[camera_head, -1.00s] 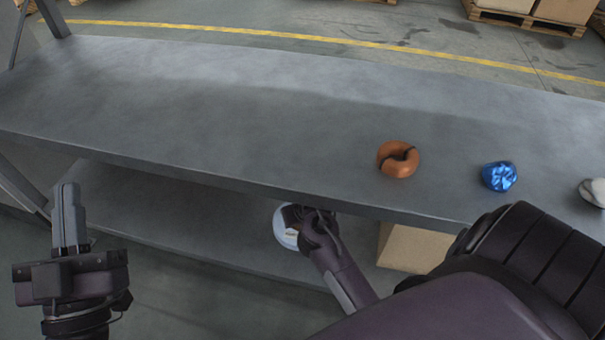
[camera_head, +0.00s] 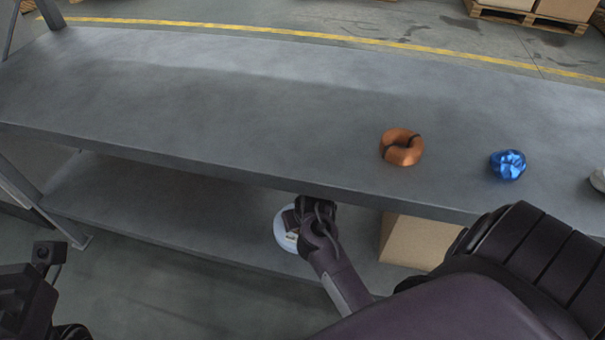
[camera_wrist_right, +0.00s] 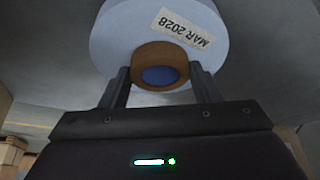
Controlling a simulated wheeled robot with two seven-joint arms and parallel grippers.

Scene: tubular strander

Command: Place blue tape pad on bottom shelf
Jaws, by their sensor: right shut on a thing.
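The tape pad (camera_wrist_right: 118,32) is a pale blue-white disc with a brown core, a darker blue centre and a "MAR 2028" label. My right gripper (camera_wrist_right: 160,78) is shut on it around the core. In the head view the pad (camera_head: 283,232) shows under the front edge of the upper shelf, partly hidden by my right gripper (camera_head: 303,218). It is over the bottom shelf (camera_head: 150,205); I cannot tell whether it touches. My left gripper (camera_head: 40,270) is at the lower left, away from the shelves, its fingers not clear.
A cardboard box (camera_head: 415,243) stands on the bottom shelf right of my right gripper. The bottom shelf's left part is clear.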

